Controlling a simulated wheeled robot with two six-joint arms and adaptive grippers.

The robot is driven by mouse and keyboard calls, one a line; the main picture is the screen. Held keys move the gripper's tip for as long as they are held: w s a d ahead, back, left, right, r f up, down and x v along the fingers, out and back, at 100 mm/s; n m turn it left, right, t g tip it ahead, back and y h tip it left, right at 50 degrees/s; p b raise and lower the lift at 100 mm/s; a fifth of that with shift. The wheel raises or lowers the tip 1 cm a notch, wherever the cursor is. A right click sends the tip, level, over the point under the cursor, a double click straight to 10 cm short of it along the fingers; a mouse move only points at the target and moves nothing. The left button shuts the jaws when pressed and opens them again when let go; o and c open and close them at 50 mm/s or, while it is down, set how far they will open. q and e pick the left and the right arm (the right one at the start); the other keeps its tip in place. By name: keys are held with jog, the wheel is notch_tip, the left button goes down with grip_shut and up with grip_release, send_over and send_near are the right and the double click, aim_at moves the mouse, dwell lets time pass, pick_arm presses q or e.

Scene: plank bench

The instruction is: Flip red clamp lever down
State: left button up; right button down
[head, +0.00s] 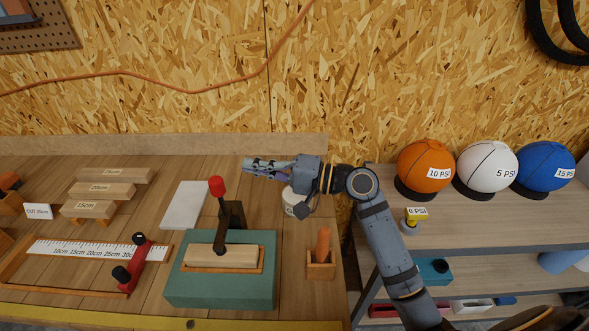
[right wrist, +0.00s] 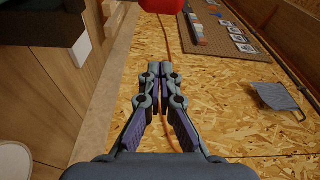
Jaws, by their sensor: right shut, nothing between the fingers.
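The clamp lever stands up from its dark bracket (head: 231,214) with a red knob (head: 216,186) on top. The clamp sits on a green block (head: 222,280), and a wooden piece (head: 221,257) lies in a recess under it. My right gripper (head: 246,168) is shut and empty. In the head view it points left, a little above and to the right of the red knob, apparently apart from it. In the right wrist view the gripper (right wrist: 154,70) has its fingers together, and the red knob (right wrist: 161,5) is cut off at the top edge. My left gripper is not in view.
A white canister (head: 293,203) stands under my right forearm, and a wooden holder (head: 321,268) is right of the green block. A ruler jig (head: 85,252) and labelled wood blocks (head: 102,190) lie left. Several balls, including an orange one (head: 425,165), stand on the right shelf.

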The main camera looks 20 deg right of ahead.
pick_arm(q)
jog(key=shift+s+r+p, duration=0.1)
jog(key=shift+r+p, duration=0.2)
jog(key=shift+p, duration=0.25)
pick_arm(e)
jog(key=v, duration=0.8)
jog(key=shift+s, duration=0.5)
jog(key=shift+w+d, duration=0.1)
jog(key=shift+d, duration=0.1)
